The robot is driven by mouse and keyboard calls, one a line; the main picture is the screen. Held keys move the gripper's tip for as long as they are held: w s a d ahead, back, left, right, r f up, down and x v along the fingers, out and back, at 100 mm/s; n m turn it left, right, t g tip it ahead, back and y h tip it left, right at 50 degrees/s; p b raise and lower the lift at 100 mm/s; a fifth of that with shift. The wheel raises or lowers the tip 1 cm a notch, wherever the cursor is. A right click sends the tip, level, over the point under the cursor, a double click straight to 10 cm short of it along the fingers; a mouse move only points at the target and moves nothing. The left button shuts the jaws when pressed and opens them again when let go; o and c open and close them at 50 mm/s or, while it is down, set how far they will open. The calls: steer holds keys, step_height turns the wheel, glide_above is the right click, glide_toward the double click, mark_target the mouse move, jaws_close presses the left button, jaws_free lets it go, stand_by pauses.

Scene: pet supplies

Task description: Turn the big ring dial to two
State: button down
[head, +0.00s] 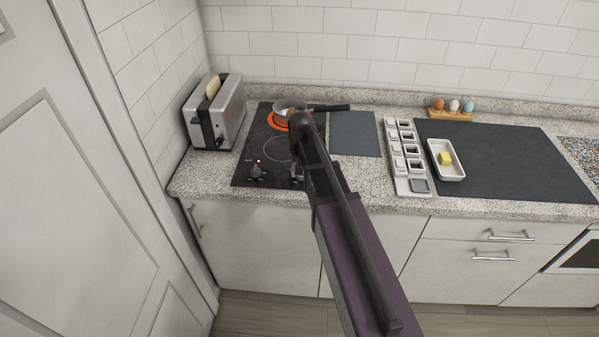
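The black cooktop (247,150) lies on the counter beside the toaster. A dark dial (256,172) stands at its front left, with a small lit red light just behind it. Another small dark shape (296,173) shows at the front right, against my arm; I cannot tell whether it is a second dial or part of my gripper. Dial markings are too small to read. My arm reaches over the right side of the cooktop, and its wrist is near the pan. My gripper's fingers are mostly hidden behind the arm, so their opening does not show.
A pan (289,104) sits on a glowing orange ring (274,122) at the back. A toaster (215,112) with bread stands left. A grey board (355,133), a switch-like rack (407,158), a butter dish (446,172) and a dark mat (510,165) lie right.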

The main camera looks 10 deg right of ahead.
steer(key=shift+w+m, duration=0.15)
steer(key=shift+m, duration=0.75)
steer(key=shift+c, duration=1.2)
jaws_free()
steer(key=s+n, duration=0.4)
steer(key=s, duration=1.2)
steer(key=shift+s+a, duration=0.2)
steer(key=shift+a, duration=0.05)
